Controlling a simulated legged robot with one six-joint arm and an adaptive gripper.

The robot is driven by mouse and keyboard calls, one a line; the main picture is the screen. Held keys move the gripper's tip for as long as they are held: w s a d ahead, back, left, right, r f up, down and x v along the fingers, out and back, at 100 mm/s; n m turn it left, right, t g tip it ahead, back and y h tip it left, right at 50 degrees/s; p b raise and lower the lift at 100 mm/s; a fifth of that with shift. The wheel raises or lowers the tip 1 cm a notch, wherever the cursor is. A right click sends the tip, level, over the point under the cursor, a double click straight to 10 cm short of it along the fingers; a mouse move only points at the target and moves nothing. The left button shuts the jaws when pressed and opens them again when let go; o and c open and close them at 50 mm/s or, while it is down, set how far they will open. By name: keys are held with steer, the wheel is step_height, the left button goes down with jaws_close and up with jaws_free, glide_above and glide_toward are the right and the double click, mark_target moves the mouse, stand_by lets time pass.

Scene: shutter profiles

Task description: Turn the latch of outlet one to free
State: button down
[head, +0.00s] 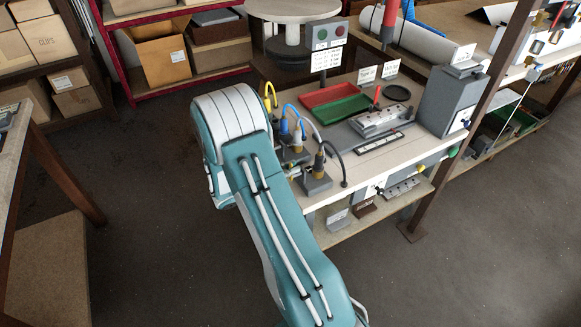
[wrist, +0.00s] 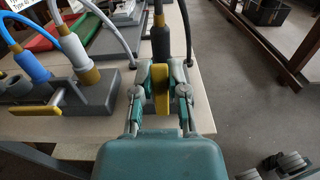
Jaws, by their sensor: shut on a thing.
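My gripper (wrist: 162,80) is shut on a yellow latch (wrist: 161,92), with one finger on each side of it, in the wrist view. The latch stands on edge in line with the fingers. A dark plug (wrist: 160,44) with a black cable rises just beyond it; its outlet is mostly hidden by the fingers. In the head view, this black-cabled plug (head: 319,163) stands in a grey block (head: 316,184) at the bench's near corner, and my arm hides the gripper. I cannot read which outlet is number one.
Left of my gripper, a white plug (wrist: 77,50) stands in a grey outlet with another yellow latch (wrist: 40,112), which lies sideways. A blue plug (wrist: 27,66) is farther left. Red (head: 325,95) and green (head: 339,109) trays lie behind.

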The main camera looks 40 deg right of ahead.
steer(key=shift+f, duration=0.1)
steer(key=c, duration=0.6)
jaws_free()
steer(key=shift+c, duration=0.2)
steer(key=v, duration=1.2)
steer(key=shift+w, duration=0.15)
